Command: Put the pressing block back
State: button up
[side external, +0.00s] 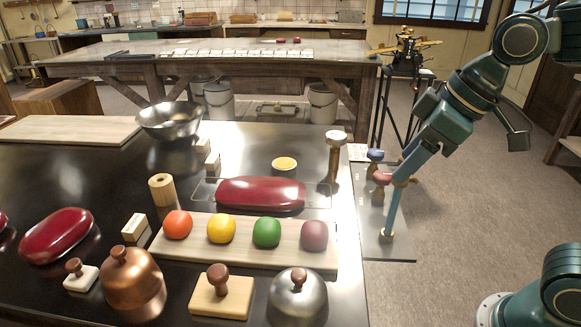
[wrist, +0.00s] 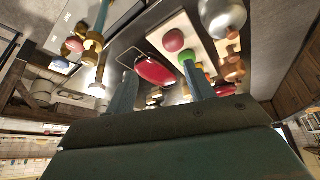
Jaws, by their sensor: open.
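A pale wooden block with a round brown knob (side external: 222,293) sits flat on the dark table between the copper dome and the steel dome. A smaller whitish block with a brown knob (side external: 80,273) stands left of the copper dome. I cannot tell for sure which is the pressing block. My gripper (side external: 408,168) is raised at the table's right side, near the stand and well away from both blocks. In the wrist view its two blue fingers (wrist: 158,68) are spread apart, with nothing seen between them at the tips.
A board (side external: 190,243) bears several coloured balls. Behind it lies a red lacquer box (side external: 260,193). A copper dome (side external: 133,281) and steel dome (side external: 297,298) stand in front. A stand on a grey plate (side external: 401,246) holds red and blue pieces. The table's back left has a bare board (side external: 70,129).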

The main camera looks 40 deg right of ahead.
jog(key=s+d+f+m+h, duration=0.1)
jog(key=s+d+f+m, duration=0.1)
jog(key=s+d+m, duration=0.2)
jog(key=s+d, duration=0.2)
jog(key=s, duration=0.2)
jog(key=shift+s+t+h, duration=0.2)
jog(key=shift+t+h, duration=0.1)
jog(key=shift+d+f, duration=0.1)
dwell(0.7)
